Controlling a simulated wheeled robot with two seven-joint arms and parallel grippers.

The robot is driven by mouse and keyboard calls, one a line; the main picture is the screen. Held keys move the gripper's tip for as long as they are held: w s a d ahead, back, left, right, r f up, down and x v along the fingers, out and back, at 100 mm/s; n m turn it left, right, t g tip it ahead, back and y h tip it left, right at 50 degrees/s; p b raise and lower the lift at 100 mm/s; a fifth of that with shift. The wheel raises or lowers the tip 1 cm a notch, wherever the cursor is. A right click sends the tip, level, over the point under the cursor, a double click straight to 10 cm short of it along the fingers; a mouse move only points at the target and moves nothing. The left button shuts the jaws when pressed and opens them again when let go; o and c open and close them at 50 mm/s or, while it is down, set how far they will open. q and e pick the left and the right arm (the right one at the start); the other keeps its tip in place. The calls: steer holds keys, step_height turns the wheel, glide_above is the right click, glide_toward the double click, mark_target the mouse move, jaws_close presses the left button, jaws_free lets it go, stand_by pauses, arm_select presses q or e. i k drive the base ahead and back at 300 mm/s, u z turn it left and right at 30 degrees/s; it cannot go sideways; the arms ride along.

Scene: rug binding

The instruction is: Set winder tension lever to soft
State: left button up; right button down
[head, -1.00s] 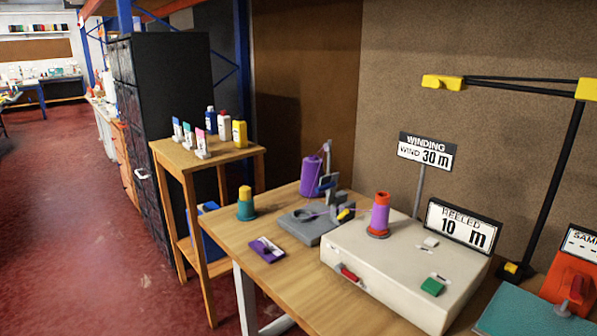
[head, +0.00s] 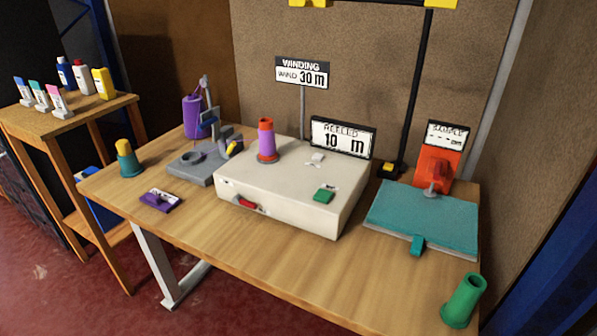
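The winder is a low cream box (head: 290,213) on the wooden table, with a purple and orange cone (head: 266,141) standing on its top. A small red lever (head: 249,204) sits on its front face, near the left end. A white switch (head: 317,158) and a green button (head: 324,195) are on its top. Which of these is the tension lever, and its setting, I cannot read. A display behind reads "REELED 10 m" (head: 342,138). Neither of my grippers is in view.
A grey yarn stand (head: 195,167) with a purple spool (head: 192,117) is left of the winder. A purple block (head: 161,200) lies near the table's front-left edge. A teal-topped box (head: 424,220) and green cone (head: 464,299) are at the right. The table front (head: 270,262) is clear.

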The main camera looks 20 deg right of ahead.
mark_target(231, 148)
steer(key=z, duration=2.2)
steer(key=k, duration=0.85)
steer(key=u, duration=1.55)
steer(key=i, duration=1)
steer(key=z, duration=2.8)
